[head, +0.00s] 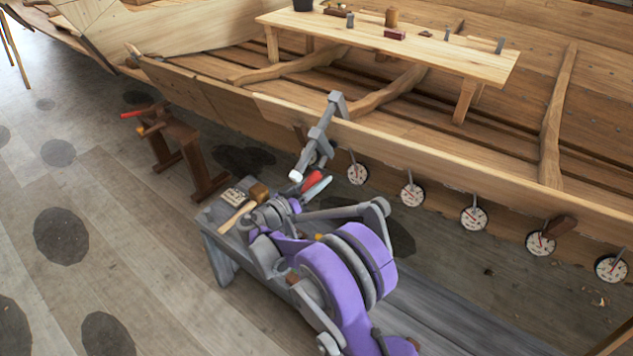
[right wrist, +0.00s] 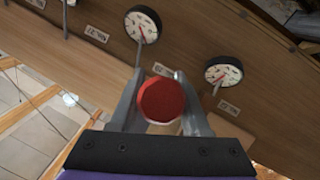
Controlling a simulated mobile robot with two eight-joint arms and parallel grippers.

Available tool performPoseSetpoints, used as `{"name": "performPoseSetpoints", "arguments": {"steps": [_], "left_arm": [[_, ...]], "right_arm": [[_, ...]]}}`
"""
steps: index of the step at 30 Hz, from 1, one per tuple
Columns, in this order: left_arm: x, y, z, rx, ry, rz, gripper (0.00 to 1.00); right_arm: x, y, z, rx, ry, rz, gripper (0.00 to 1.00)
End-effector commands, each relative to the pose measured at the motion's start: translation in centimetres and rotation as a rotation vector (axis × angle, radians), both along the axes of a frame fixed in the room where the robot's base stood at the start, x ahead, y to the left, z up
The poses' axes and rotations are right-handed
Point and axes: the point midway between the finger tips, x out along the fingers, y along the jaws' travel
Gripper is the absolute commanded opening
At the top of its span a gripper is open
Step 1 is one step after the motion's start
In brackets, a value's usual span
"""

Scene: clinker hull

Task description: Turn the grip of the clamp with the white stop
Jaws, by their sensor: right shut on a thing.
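The grey clamp (head: 320,130) sits over the upper edge of the hull's side, its bar slanting down to the left. A white stop (head: 295,175) is at its lower end. A red grip (head: 312,179) shows just below it, between the fingers of my right gripper (head: 312,187). In the right wrist view the round red end of the grip (right wrist: 162,100) sits between the two grey fingers (right wrist: 160,112). My right gripper is shut on it. The clamp's screw is mostly hidden behind the grip and fingers. My left gripper is not in view.
A grey bench (head: 222,253) below my right arm holds a wooden mallet (head: 240,213) and a small labelled box (head: 233,197). Several round dials (head: 412,194) line the hull's side (head: 440,165).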

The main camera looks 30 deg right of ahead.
Motion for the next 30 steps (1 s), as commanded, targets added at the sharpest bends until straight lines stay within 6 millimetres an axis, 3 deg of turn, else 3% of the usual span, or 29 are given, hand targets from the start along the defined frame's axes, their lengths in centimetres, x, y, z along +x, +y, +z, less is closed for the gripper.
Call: {"name": "performPoseSetpoints", "arguments": {"steps": [9,10,14,24,30], "left_arm": [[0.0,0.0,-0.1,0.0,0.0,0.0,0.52],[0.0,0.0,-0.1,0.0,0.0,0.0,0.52],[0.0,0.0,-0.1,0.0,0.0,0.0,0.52],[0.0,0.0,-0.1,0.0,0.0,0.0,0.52],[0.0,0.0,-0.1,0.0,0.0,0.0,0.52]], "right_arm": [[0.0,0.0,0.0,-0.011,0.022,-0.013,0.0],[0.0,0.0,0.0,-0.011,0.021,-0.013,0.52],[0.0,0.0,0.0,-0.011,0.021,-0.013,0.75],[-0.1,0.3,0.0,-0.011,0.021,-0.013,0.77],[-0.7,3.0,-0.1,-0.01,0.021,-0.008,0.77]]}}
